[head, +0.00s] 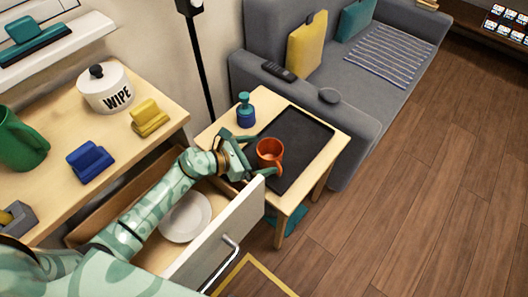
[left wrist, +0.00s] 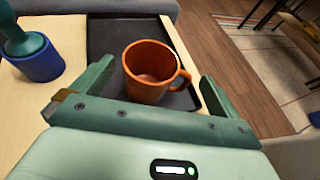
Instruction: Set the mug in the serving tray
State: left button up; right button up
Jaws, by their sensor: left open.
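An orange mug (head: 269,154) stands upright on the near left part of a black serving tray (head: 303,137), which lies on a small wooden side table. My left gripper (head: 260,160) reaches in from the left over the open drawer. In the left wrist view the mug (left wrist: 148,72) is between the spread green fingers of my left gripper (left wrist: 155,92), with gaps on both sides. Its handle points to the right. The tray (left wrist: 110,38) shows behind and beside the mug. My right gripper is not in view.
An open drawer (head: 222,228) with a white plate (head: 185,217) lies under my left arm. A grey sofa (head: 350,95) stands behind the table.

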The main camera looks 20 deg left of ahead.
pick_arm(q)
jog(key=p+v, duration=0.1)
jog(key=v, duration=0.4)
jog(key=shift+s, duration=0.15)
